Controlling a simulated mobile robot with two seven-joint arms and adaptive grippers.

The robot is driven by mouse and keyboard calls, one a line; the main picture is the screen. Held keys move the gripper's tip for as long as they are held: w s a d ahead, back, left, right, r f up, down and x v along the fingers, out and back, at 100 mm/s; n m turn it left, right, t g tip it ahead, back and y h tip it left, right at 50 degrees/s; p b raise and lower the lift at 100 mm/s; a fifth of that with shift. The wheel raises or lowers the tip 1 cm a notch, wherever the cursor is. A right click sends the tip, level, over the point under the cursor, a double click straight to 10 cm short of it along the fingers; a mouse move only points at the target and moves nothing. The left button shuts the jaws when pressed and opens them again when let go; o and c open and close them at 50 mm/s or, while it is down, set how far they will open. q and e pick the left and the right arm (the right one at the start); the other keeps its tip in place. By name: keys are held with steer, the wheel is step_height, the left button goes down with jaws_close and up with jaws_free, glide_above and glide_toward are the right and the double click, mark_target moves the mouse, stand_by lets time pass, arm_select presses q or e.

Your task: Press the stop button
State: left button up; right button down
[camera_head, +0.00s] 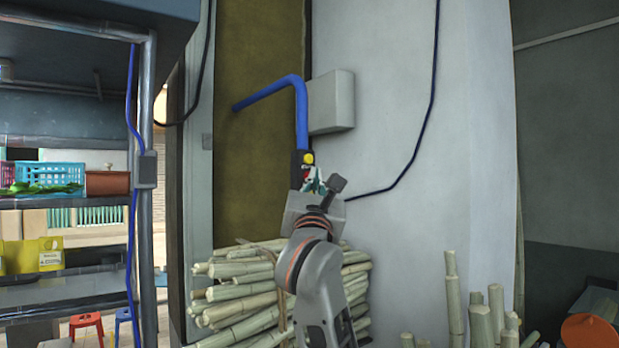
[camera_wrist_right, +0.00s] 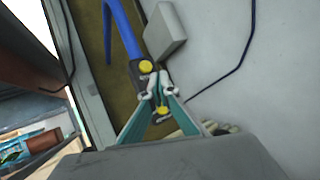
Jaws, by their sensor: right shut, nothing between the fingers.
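A small black control box (camera_head: 297,170) hangs at the lower end of a blue pipe, with a yellow button (camera_head: 308,158) at its top and a bit of red (camera_head: 305,171) below it, partly covered. My right gripper (camera_head: 314,181) is shut and empty, right in front of the lower part of the box. In the right wrist view, its white fingertips (camera_wrist_right: 156,84) are just below the yellow button (camera_wrist_right: 146,66) and hide what lies behind them. Whether they touch the box cannot be told. A second yellow spot (camera_wrist_right: 163,110) shows between the fingers. My left gripper is out of view.
The blue pipe (camera_head: 301,112) bends down beside a grey wall box (camera_head: 331,101). More cane (camera_head: 482,325) stands at right. A metal post (camera_head: 147,220) and shelves are at left.

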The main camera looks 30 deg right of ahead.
steer(key=shift+w, duration=0.5)
stand_by(0.7)
steer(key=shift+s, duration=0.9)
steer(key=s, duration=0.1)
steer(key=s+p, duration=0.1)
steer(key=s, duration=0.3)
steer(key=shift+d, duration=0.25)
stand_by(0.8)
